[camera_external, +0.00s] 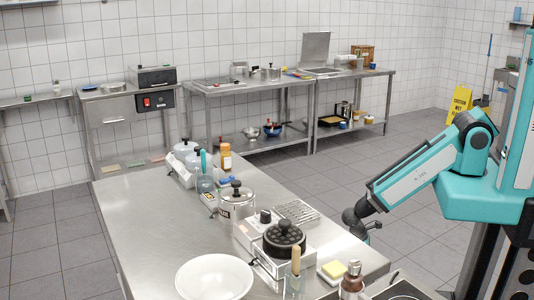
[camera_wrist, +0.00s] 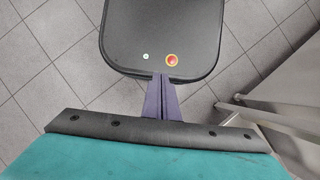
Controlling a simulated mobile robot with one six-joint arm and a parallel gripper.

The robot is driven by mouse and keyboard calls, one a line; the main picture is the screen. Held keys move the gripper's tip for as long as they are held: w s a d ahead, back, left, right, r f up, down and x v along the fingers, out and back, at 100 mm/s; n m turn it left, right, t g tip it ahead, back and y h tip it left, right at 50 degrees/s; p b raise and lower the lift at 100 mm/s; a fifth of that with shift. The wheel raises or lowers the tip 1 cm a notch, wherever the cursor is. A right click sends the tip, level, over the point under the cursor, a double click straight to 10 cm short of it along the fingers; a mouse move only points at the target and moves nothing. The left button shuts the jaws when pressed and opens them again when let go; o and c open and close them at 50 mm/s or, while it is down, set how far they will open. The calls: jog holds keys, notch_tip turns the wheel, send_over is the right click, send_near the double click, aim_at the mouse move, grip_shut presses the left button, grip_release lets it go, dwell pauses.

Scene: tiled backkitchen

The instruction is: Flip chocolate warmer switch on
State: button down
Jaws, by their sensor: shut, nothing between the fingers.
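I cannot tell for sure which appliance is the chocolate warmer. A white unit with two grey round lids (camera_external: 186,150) stands at the far end of the steel island. A black box with a red switch (camera_external: 147,102) is fixed beneath a steel side bench at the back left; whether the switch is on is too small to tell. My gripper (camera_external: 360,228) hangs at the right edge of the island, far from both. In the wrist view my gripper (camera_wrist: 161,76) shows its dark fingers together and empty, over floor and my own base. No warmer shows in that view.
The steel island (camera_external: 140,220) holds a lidded pot (camera_external: 237,202), a black round-topped cooker (camera_external: 284,238), a wire rack (camera_external: 297,211), bottles and a white bowl (camera_external: 214,277). Its left part is bare. Tiled floor (camera_external: 420,215) is open behind my arm.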

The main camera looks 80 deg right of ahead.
jog(key=w+a+r+t+p, duration=0.2)
jog(key=w+r+t+p, duration=0.15)
jog(key=w+r, duration=1.45)
jog(key=w+a+r+t+p, duration=0.2)
jog(key=w+r+t, duration=0.2)
jog(key=w+r, duration=1.35)
jog(key=w+a+r+n+y+b, duration=0.1)
jog(key=r+b, duration=0.1)
jog(key=w+a+r+n+t+y+b, duration=0.1)
jog(key=w+a+r+n+b, duration=0.1)
jog(key=w+a+r+n+t+y+b, duration=0.1)
jog(key=r+y+b, duration=0.1)
jog(key=r, duration=0.1)
jog(key=shift+w+a+n+b, duration=0.15)
jog(key=shift+a+n+b, duration=0.05)
jog(key=shift+n+b, duration=0.2)
jog(key=w+a+r+n+t+y+b, duration=0.1)
jog(key=w+r+n+t+y+b, duration=0.2)
jog(key=r, duration=0.5)
jog(key=w+n+b, duration=0.1)
jog(key=w+b, duration=0.1)
jog(key=w, duration=0.1)
jog(key=shift+w+a+b, duration=0.25)
jog(key=shift+w+b, duration=0.05)
jog(key=shift+b, duration=0.1)
jog(key=shift+f, duration=0.1)
